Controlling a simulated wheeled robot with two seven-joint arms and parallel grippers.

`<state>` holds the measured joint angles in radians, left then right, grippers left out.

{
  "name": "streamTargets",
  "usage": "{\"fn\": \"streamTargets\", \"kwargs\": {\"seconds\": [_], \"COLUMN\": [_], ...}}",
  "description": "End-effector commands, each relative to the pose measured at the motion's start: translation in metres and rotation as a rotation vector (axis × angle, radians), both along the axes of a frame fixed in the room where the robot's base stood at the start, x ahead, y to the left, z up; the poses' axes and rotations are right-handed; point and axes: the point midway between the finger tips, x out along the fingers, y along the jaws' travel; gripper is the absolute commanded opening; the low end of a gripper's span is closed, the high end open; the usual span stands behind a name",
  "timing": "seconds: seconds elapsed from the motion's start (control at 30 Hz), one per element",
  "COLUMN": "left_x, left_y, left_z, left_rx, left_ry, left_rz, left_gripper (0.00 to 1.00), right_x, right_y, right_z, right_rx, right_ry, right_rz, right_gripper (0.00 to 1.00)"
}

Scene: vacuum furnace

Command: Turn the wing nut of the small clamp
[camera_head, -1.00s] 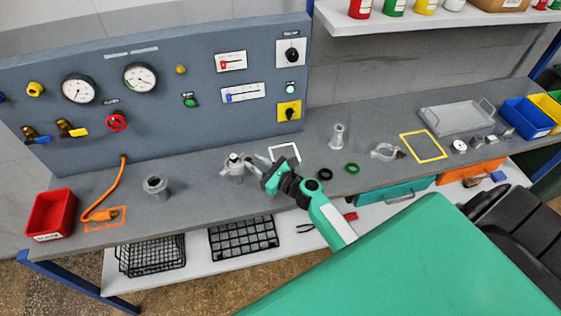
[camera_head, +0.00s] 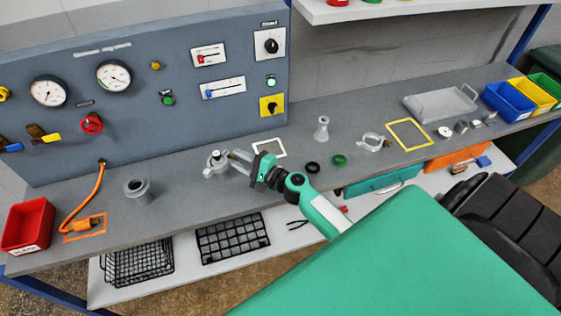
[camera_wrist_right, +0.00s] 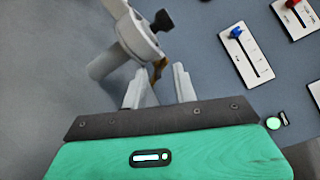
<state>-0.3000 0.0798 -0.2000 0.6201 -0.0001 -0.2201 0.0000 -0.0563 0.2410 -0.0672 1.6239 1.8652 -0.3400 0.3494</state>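The small clamp (camera_head: 217,161) is a silver ring around a grey upright fitting on the bench. In the right wrist view the clamp (camera_wrist_right: 133,36) shows at upper left, with a brass-brown wing nut (camera_wrist_right: 158,68) on its near side. My right gripper (camera_head: 240,159) reaches it from the right. In the wrist view its two grey fingers (camera_wrist_right: 159,75) are apart, with the wing nut at the gap between their tips. I cannot tell whether either finger touches it. A black knob (camera_wrist_right: 162,20) shows behind the clamp. My left gripper is out of view.
The blue-grey panel (camera_head: 135,120) with gauges and switches stands behind. A flanged fitting (camera_head: 137,189) stands left of the clamp. To the right are a white frame (camera_head: 281,151), a small flask-shaped piece (camera_head: 322,130), a black ring (camera_head: 312,168), a green ring (camera_head: 339,160) and another clamp (camera_head: 372,142).

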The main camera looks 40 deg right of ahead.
Motion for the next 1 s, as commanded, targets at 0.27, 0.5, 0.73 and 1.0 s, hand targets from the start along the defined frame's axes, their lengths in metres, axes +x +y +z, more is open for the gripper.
{"fn": "streamTargets", "kwargs": {"seconds": [0.27,0.5,0.73,1.0], "left_x": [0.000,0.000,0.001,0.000], "left_y": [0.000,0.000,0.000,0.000], "left_z": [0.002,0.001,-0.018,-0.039], "left_rx": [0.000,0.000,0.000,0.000], "left_ry": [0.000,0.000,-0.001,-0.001], "left_rz": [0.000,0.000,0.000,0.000], "left_gripper": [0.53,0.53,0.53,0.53], "right_x": [0.000,-0.004,-0.048,-0.094], "right_y": [0.000,-0.002,-0.021,-0.042], "right_z": [0.001,-0.002,-0.004,-0.004], "right_rx": [-0.218,-0.384,-0.379,-0.377], "right_ry": [-0.097,-0.169,-0.167,-0.166], "right_rz": [0.001,0.001,0.002,0.001], "right_gripper": [0.28,0.28,0.28,0.28]}}
